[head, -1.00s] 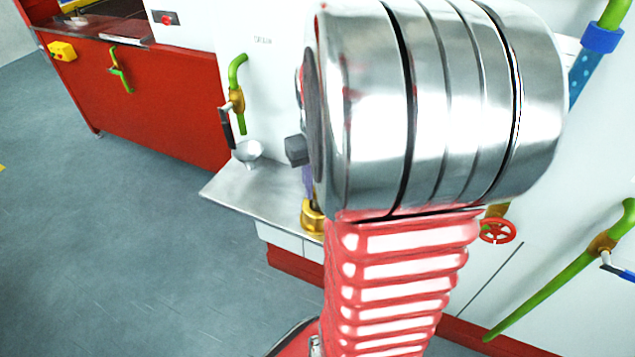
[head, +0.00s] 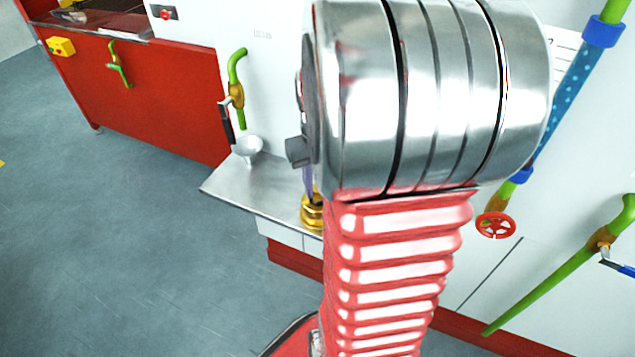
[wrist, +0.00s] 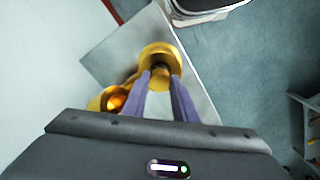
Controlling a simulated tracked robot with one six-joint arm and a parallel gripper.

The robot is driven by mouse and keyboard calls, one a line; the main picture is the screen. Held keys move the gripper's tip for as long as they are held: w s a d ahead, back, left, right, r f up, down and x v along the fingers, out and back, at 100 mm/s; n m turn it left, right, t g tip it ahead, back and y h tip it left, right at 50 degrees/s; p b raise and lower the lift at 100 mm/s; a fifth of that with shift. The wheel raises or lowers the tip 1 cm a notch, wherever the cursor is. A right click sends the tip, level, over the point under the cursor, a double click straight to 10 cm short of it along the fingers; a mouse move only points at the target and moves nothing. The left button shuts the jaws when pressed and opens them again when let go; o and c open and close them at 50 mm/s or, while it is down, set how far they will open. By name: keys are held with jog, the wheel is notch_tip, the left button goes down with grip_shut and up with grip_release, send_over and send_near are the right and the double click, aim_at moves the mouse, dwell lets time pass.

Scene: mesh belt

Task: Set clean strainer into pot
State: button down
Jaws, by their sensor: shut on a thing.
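A gold, round-rimmed pot (head: 313,216) stands on the metal shelf, partly hidden by my arm. It shows in the wrist view as a gold ring (wrist: 157,48) ahead of my fingertips. My gripper (wrist: 161,78) has purple fingers that converge at the pot's mouth. They are shut on a small piece with gold and dark parts, taken to be the strainer (wrist: 160,84). Its form is mostly hidden, and I cannot tell whether it touches the pot. In the head view, my gripper (head: 309,181) points down over the pot.
A silver bowl-shaped piece (head: 248,147) stands near the left end of the shelf (head: 225,187). A second gold piece (wrist: 115,101) with a bright orange inside lies left of my fingers in the wrist view. A valve with green handles (head: 236,95) juts from the wall.

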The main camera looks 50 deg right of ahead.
jog(key=shift+f, duration=0.6)
jog(key=c, duration=1.4)
grip_release()
jog(key=shift+o, duration=0.2)
notch_tip(320, 180, up, 14)
jog(key=shift+f, duration=0.2)
